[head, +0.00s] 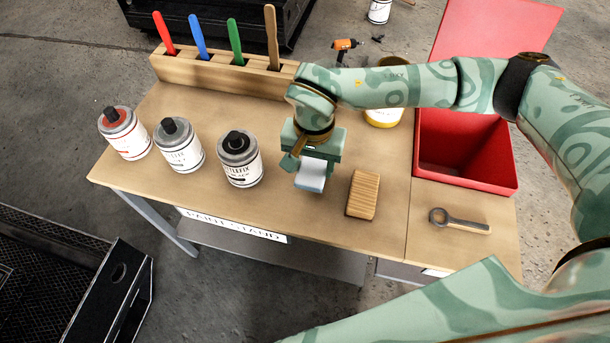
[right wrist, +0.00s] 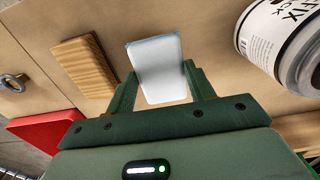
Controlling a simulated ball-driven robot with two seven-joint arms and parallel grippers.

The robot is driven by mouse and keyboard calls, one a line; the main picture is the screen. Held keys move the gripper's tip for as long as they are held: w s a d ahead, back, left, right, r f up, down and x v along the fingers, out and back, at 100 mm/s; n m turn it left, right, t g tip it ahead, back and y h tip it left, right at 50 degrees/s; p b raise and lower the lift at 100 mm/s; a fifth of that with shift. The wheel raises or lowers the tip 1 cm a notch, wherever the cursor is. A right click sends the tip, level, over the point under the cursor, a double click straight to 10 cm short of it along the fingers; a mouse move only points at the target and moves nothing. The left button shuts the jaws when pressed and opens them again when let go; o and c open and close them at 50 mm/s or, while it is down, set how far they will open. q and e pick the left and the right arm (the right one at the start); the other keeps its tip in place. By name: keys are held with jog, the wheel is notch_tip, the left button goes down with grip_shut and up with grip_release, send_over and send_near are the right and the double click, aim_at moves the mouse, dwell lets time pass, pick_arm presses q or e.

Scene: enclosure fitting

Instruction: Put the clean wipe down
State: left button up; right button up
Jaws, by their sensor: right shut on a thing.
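The clean wipe (head: 311,176) is a small pad, white with a pale blue edge. My right gripper (head: 307,160) points down over the paint stand's wooden top and is shut on the wipe. In the right wrist view the wipe (right wrist: 158,68) sits between the two fingers (right wrist: 163,90) and sticks out beyond them. I cannot tell whether its lower end touches the table. My left gripper is not in view.
A wooden block (head: 363,195) lies just right of the wipe. Several paint cans, including the nearest one (head: 240,158), stand to the left. A red open bin (head: 465,180) and a ring-ended tool (head: 459,221) are at the right. A wooden rack (head: 225,76) holds coloured sticks behind.

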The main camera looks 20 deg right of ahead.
aim_at(306, 171)
jog(key=shift+a+f, duration=0.45)
jog(key=shift+f, duration=0.1)
jog(key=shift+a+f+b, duration=0.25)
jog(key=shift+f+b, duration=0.15)
jog(key=shift+f, duration=1.15)
jog(key=shift+c, duration=0.2)
jog(key=shift+s, duration=0.1)
jog(key=shift+c, duration=0.4)
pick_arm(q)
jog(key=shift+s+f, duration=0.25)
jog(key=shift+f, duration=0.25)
pick_arm(e)
jog(key=o, duration=1)
jog(key=shift+d, duration=0.1)
jog(key=shift+f+b, duration=0.4)
jog(key=shift+b, duration=0.15)
notch_tip(306, 171, up, 8)
jog(key=p, duration=0.4)
jog(key=shift+f, duration=0.15)
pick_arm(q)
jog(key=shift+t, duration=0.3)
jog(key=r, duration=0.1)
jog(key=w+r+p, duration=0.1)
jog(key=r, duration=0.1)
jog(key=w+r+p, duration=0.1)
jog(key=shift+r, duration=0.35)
pick_arm(e)
notch_tip(306, 171, up, 9)
